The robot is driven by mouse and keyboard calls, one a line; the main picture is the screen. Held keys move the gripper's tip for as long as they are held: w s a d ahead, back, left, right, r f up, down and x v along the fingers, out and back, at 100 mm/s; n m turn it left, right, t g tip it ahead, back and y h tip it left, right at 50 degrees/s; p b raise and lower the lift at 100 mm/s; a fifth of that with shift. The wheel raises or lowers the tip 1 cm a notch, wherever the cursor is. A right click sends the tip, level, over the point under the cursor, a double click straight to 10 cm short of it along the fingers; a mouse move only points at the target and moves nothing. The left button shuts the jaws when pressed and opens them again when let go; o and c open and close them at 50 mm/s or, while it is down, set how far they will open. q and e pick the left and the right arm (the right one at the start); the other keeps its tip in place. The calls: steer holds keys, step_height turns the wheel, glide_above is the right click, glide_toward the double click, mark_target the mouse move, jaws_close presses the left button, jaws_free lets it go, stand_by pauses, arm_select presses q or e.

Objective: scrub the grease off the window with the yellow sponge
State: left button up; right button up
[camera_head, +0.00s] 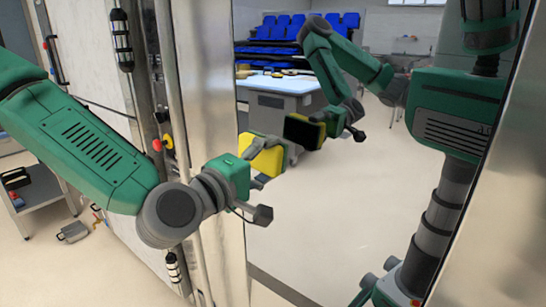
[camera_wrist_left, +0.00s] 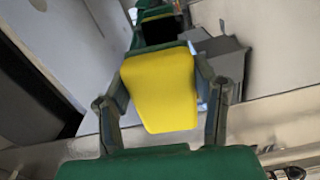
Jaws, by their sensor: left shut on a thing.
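My left gripper (camera_head: 256,170) is shut on the yellow sponge (camera_head: 265,158), at the left-middle of the head view. In the left wrist view the sponge (camera_wrist_left: 160,88) sits between both fingers, its broad yellow face toward the camera. The window (camera_head: 350,215) is a large, mirror-like pane that fills much of the head view and reflects my arm and the sponge. The reflected sponge shows a dark face and stands apart from the real one, so the sponge appears clear of the glass. I cannot make out grease on the pane. My right gripper is not in view.
A metal frame with upright bars (camera_head: 178,110) stands left of the pane, close behind my left arm. A low grey cart (camera_head: 42,196) stands at the far left. The floor before the pane looks clear.

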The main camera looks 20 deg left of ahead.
arm_select(q)
steer(key=shift+v, duration=1.55)
steer(key=shift+d, duration=0.1)
